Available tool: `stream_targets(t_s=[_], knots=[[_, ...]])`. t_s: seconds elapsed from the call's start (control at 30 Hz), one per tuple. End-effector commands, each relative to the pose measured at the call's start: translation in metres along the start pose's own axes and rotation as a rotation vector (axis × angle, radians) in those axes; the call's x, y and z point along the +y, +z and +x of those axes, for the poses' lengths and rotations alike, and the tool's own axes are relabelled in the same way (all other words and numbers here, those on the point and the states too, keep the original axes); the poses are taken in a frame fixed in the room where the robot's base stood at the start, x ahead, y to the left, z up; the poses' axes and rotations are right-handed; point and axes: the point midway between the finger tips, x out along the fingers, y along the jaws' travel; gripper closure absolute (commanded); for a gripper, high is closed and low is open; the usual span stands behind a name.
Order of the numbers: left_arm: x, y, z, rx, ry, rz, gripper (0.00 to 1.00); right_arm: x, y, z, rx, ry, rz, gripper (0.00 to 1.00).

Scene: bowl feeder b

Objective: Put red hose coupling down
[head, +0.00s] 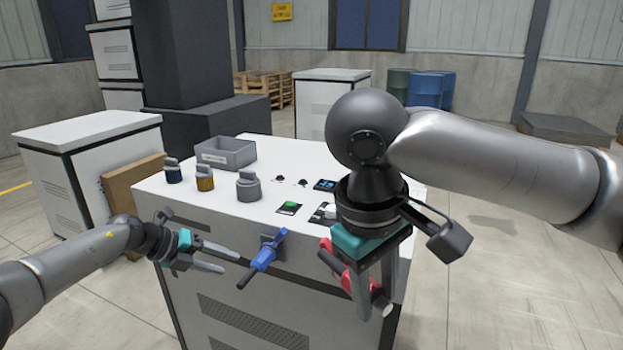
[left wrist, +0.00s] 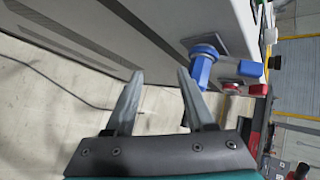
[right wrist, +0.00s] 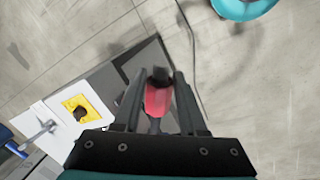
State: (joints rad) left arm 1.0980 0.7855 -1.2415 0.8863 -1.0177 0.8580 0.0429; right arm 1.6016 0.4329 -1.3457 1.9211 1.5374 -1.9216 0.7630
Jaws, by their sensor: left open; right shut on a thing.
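The red hose coupling (head: 336,262) is held in my right gripper (head: 375,303), in front of the white cabinet's front right side. In the right wrist view its red body (right wrist: 157,101) sits between the right fingers (right wrist: 160,80), with a dark end beyond; the fingers partly hide it. Red parts also show in the left wrist view (left wrist: 236,90). My left gripper (head: 230,262) is open and empty at the cabinet's front, left of a blue coupling (head: 262,257). In the left wrist view the blue coupling (left wrist: 202,60) is right of the open fingers (left wrist: 159,76).
The white cabinet (head: 215,225) carries a grey bin (head: 226,153), several knobbed fittings and buttons. The right wrist view shows a yellow plate with a dark centre (right wrist: 82,107), a teal ring-like object (right wrist: 245,8) and a thin cable on the floor. Floor beside the cabinet is largely open.

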Motion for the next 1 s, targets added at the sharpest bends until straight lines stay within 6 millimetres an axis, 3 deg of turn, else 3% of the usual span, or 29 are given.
stream_targets(t_s=[0.03,0.17,0.4,0.6,0.8,1.0], knots=[[-0.011,0.005,-0.011,0.024,0.023,0.032,0.45,0.000,0.000,0.000,0.001,0.000,0.000,1.00],[-0.066,-0.004,-0.021,0.148,0.046,-0.001,0.45,0.000,0.000,0.000,0.001,0.000,0.000,1.00],[-0.173,-0.043,-0.033,0.371,0.103,-0.164,0.45,0.000,0.000,0.000,0.001,0.000,0.000,1.00],[-0.246,-0.082,-0.058,0.501,0.249,-0.275,0.45,0.000,0.000,0.000,0.001,0.000,0.000,1.00],[-0.294,-0.116,-0.089,0.541,0.447,-0.358,0.45,0.000,0.000,0.000,0.001,0.000,0.000,1.00],[-0.317,-0.135,-0.111,0.521,0.584,-0.408,0.45,0.000,0.000,0.000,0.001,0.000,0.000,1.00]])
